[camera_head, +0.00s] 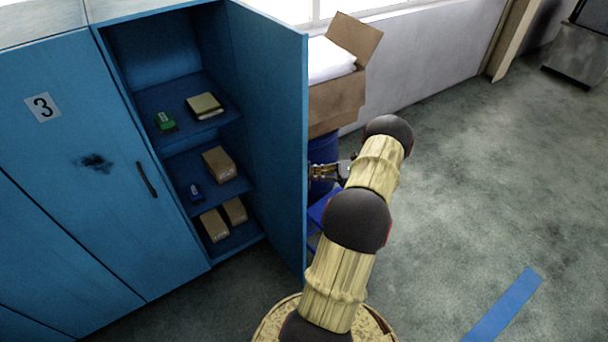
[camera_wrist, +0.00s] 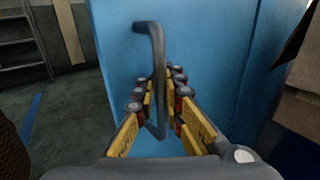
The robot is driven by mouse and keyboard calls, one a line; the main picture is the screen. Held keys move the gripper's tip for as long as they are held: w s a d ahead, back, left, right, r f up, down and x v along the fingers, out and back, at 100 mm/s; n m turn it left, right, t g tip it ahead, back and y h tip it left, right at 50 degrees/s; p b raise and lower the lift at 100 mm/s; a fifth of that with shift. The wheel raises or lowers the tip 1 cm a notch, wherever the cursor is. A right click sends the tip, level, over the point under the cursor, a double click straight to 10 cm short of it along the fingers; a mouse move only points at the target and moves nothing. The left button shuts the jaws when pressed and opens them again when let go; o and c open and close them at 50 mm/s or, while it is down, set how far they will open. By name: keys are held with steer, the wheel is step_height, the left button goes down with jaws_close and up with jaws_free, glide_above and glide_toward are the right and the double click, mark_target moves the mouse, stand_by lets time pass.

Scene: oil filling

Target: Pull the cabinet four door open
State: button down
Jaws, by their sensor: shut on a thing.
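The open cabinet door (camera_head: 268,120) is blue and stands swung wide, about square to the cabinet front, in the head view. Its outer face (camera_wrist: 205,55) fills the middle of the wrist view. A dark bar handle (camera_wrist: 153,40) is fixed to that face. My gripper (camera_wrist: 160,88) has its fingers on both sides of the handle and is shut on it. In the head view my gripper (camera_head: 330,172) is on the far side of the door, partly hidden by the door and my arm. The cabinet inside (camera_head: 150,40) is exposed.
Shelves hold brown boxes (camera_head: 219,164), a green item (camera_head: 165,122) and a blue item (camera_head: 195,192). The shut door marked 3 (camera_head: 75,150) is at left. A cardboard box (camera_head: 338,100) stands behind the open door.

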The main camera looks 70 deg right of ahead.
steer(key=shift+s+f, duration=0.15)
steer(key=shift+s, duration=0.05)
steer(key=c, duration=2.2)
jaws_free()
steer(key=shift+s, duration=0.15)
steer(key=shift+o, duration=1.2)
steer(key=shift+d, duration=0.1)
steer(key=v, duration=1.1)
steer(key=shift+s+d, duration=0.3)
